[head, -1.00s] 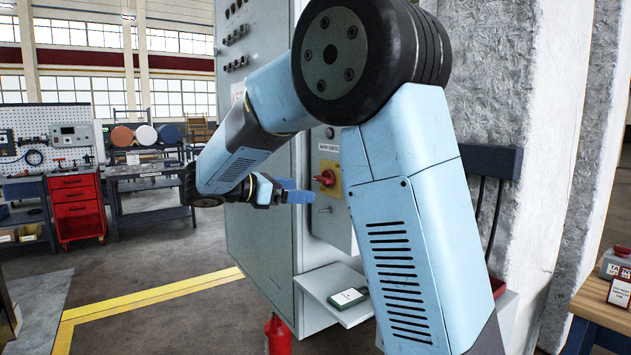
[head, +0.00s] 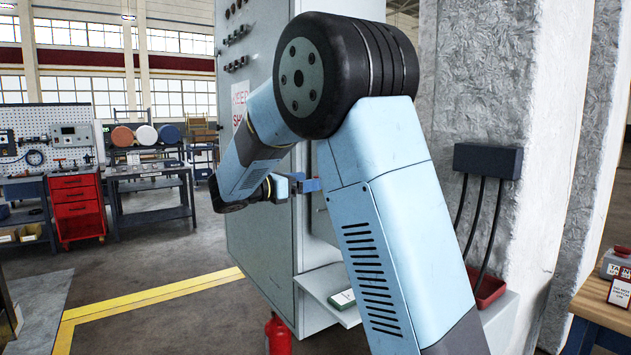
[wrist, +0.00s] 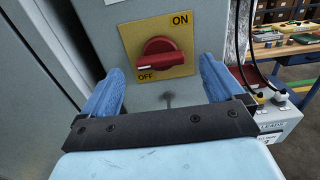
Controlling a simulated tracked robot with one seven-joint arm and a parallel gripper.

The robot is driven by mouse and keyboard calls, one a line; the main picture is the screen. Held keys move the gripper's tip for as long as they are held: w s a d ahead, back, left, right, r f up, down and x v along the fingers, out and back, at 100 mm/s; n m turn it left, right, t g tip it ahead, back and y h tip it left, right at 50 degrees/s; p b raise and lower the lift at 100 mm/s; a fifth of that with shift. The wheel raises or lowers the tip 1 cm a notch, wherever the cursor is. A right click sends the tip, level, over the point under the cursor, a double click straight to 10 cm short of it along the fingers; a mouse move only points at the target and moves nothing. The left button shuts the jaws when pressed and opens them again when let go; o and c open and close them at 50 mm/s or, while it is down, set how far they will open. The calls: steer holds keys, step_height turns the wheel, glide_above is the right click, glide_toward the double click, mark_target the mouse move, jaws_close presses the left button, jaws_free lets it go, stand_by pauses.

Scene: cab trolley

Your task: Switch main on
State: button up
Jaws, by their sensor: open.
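The main switch is a red rotary knob (wrist: 160,58) on a yellow plate (wrist: 183,32) marked ON at upper right and OFF at lower left. The white mark on the knob lies toward OFF. My gripper (wrist: 165,88) is open, with its blue fingers to the left and right below the knob in the wrist view. The knob shows between and beyond the fingertips; I cannot tell whether they touch it. In the head view my gripper (head: 308,186) is beside the grey cabinet (head: 262,225), and my arm hides the switch.
A small shelf (head: 318,285) with a green-edged item (head: 342,299) juts out below the switch area. A red extinguisher (head: 278,335) stands beneath. A wooden table (head: 600,305) is at right. Open floor lies to the left.

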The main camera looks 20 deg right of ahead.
steer(key=shift+x, duration=1.9)
